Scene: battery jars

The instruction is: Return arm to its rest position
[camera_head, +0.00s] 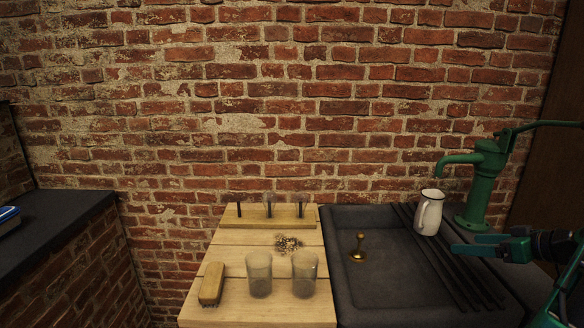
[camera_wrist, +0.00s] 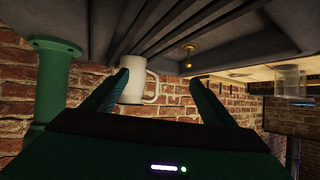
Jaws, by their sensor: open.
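My gripper (camera_head: 464,243) is at the right of the head view, over the ribbed side of the dark sink (camera_head: 345,292). Its two fingers are apart with nothing between the tips; they also show in the wrist view (camera_wrist: 158,82). A white jug (camera_head: 428,212) stands upright on the ribbed drainboard (camera_head: 455,270), just left of and beyond my fingers. In the wrist view the jug (camera_wrist: 134,88) appears between the fingers but beyond them, not gripped. Part of my arm is cut off by the right edge.
A green hand pump (camera_head: 478,185) stands behind the gripper. A brass plug (camera_head: 358,248) is in the sink. The wooden board (camera_head: 235,258) holds two glass jars (camera_head: 259,274) (camera_head: 304,273), a brush (camera_head: 211,284), a pegged rack (camera_head: 290,222) and dark scraps (camera_head: 288,244). A dark counter (camera_head: 60,228) is left.

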